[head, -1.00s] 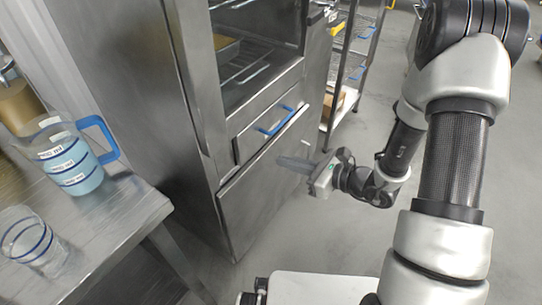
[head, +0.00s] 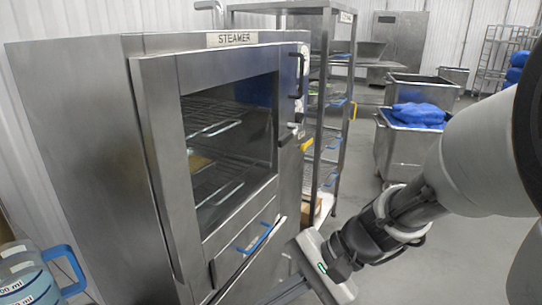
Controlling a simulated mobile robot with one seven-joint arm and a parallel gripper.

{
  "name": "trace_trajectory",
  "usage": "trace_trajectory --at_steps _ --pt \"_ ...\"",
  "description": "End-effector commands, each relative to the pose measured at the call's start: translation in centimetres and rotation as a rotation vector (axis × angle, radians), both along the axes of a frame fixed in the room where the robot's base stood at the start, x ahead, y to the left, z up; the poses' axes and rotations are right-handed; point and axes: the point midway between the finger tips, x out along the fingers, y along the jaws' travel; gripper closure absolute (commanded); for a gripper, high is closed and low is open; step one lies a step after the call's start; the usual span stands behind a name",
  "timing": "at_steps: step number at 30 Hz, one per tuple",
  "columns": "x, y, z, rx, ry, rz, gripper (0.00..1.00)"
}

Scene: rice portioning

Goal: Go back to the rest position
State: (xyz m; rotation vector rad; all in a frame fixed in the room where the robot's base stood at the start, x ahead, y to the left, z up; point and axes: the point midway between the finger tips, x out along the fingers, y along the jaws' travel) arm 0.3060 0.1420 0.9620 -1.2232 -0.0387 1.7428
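My gripper (head: 305,280) is at the lower middle of the head view, in front of the steamer's lower right side. Its fingers are partly cut off by the bottom edge, and I cannot tell how far apart they are. My arm reaches in from the right edge. The steamer (head: 90,150) is a large steel cabinet with a "STEAMER" label; its glass door (head: 235,130) looks closed, with wire racks behind the glass.
A blue-handled jug (head: 25,275) shows at the lower left edge. A blue-handled drawer (head: 250,245) is below the steamer door. A shelf rack (head: 330,110) stands right of the steamer. Steel bins (head: 395,150) with blue bags (head: 418,114) stand behind. Grey floor is open between.

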Motion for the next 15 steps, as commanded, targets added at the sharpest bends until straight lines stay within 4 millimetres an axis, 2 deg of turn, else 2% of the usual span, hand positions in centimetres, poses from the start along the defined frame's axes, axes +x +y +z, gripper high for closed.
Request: trace_trajectory --at_steps 1,3,6,15 --pt "-1.0 -1.0 1.1 -0.087 -0.094 0.076 1.00" --pt "-2.2 -2.9 1.9 -0.217 -0.209 0.176 1.00" --pt "-3.0 -5.7 3.3 -0.386 -0.355 0.285 1.00" --pt "-3.5 -11.7 7.6 -0.753 -0.652 0.455 1.00"
